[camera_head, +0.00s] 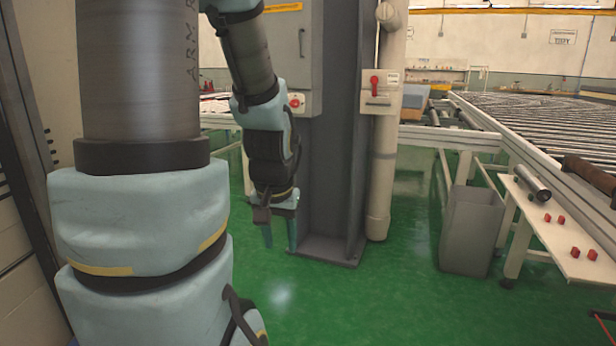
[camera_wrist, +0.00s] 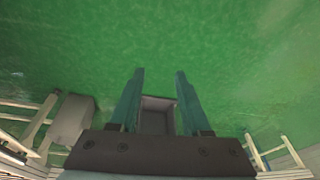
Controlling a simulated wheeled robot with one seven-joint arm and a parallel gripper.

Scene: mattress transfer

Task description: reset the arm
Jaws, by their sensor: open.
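My gripper (camera_head: 280,232) hangs pointing down at the end of my arm, in front of the dark grey column in the head view. In the wrist view my gripper (camera_wrist: 160,75) shows its two teal fingers apart, with nothing held between them. Green floor (camera_wrist: 160,35) lies beyond the fingertips. My arm's large near links fill the left of the head view.
A dark grey column (camera_head: 335,130) stands close behind my gripper, with a beige pipe (camera_head: 384,150) beside it. A grey bin (camera_head: 470,230) and a roller conveyor (camera_head: 540,115) stand at the right. A low white shelf (camera_head: 565,235) holds a metal cylinder (camera_head: 531,183) and several red pieces. Green floor in front is clear.

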